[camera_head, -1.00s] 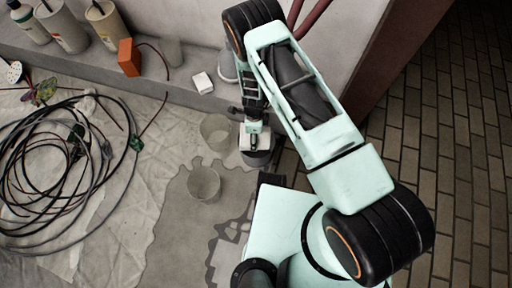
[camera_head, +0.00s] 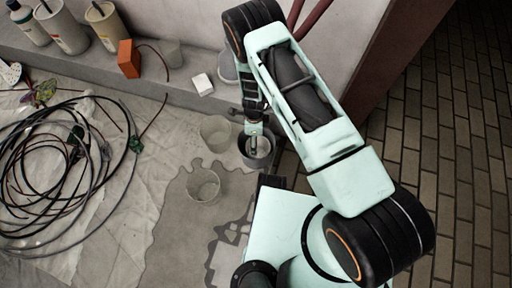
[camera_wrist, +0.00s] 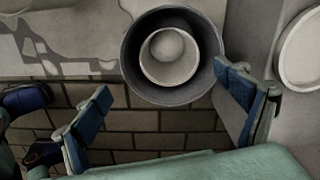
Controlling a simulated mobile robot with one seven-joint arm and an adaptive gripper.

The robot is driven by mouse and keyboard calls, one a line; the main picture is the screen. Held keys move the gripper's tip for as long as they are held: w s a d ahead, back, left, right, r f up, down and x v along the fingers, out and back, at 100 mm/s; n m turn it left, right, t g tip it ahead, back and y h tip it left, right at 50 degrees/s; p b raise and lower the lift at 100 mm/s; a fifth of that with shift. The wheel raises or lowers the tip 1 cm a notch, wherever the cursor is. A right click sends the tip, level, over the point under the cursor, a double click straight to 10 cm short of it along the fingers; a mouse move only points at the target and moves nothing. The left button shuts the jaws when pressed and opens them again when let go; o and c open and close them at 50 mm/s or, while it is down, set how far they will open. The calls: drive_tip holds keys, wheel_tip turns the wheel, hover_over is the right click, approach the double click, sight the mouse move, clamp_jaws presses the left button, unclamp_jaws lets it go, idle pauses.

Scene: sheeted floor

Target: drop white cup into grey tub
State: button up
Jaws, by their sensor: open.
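The grey tub (camera_head: 245,158) stands on the floor below my gripper. It also shows in the wrist view (camera_wrist: 133,72) as a dark round vessel seen from above. The white cup (camera_wrist: 170,72) is inside the tub, with its round opening facing the wrist camera. In the head view the cup (camera_head: 259,148) shows as a pale shape within the tub's rim. My gripper (camera_wrist: 162,92) is open, with its blue-padded fingers apart and nothing between them. In the head view the arm hides part of the gripper and the tub's far side.
Two pale see-through cups (camera_head: 203,186) (camera_head: 215,131) stand left of the tub. Coiled cables (camera_head: 60,170) lie on the sheet. The ledge holds a white block (camera_head: 202,84), an orange block (camera_head: 129,58) and bottles (camera_head: 62,28). Brick paving (camera_head: 450,150) at right is clear.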

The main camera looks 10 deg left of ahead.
wheel_tip(320, 180, up, 11)
drive_tip(key=shift+r, duration=0.2)
idle(0.6)
